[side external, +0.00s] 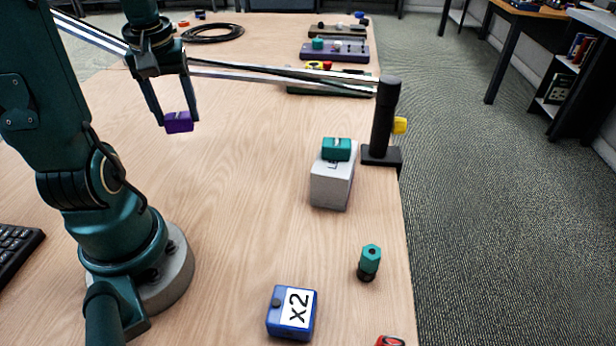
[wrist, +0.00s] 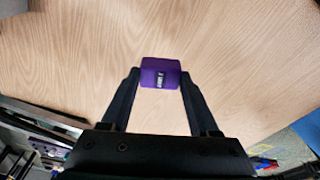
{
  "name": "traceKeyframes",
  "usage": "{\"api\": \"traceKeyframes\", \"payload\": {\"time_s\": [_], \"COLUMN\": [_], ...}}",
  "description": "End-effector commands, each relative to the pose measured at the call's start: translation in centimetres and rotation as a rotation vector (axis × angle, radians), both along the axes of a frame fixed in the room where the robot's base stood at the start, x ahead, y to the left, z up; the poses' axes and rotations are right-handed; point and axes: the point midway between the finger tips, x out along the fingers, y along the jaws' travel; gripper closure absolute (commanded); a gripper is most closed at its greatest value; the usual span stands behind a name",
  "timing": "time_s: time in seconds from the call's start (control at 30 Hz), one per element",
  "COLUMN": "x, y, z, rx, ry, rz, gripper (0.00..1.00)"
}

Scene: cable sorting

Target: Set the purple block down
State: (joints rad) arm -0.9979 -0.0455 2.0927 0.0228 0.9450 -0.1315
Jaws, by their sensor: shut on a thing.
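The purple block (side external: 179,122) is held between the two fingertips of my gripper (side external: 175,112), above the wooden table at the upper left of the side external view. In the wrist view the purple block (wrist: 161,73) sits between the fingertips of my gripper (wrist: 160,82), with a small pale label on its face. My gripper is shut on it. The block appears clear of the table; its exact height is hard to tell.
A grey box (side external: 331,188) with a teal block (side external: 337,149) on top stands by a black post (side external: 383,125). A blue X2 box (side external: 291,312) and a teal-and-black piece (side external: 369,262) lie in front. Boards and a black cable coil (side external: 212,33) lie farther back. The table's middle is clear.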

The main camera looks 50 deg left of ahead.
Motion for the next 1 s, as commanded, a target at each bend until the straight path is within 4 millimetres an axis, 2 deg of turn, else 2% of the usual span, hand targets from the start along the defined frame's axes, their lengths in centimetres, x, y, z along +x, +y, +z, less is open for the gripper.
{"api": "traceKeyframes", "payload": {"time_s": [0.6,0.8,1.0], "x": [-1.2,-1.4,-1.3], "y": [2.6,3.3,3.2], "z": [-1.5,-2.3,-5.4], "rx": [-0.001,0.0,-0.003], "ry": [0.002,0.002,0.007], "rz": [1.078,1.253,1.241], "gripper": [0.93,0.93,0.93]}}
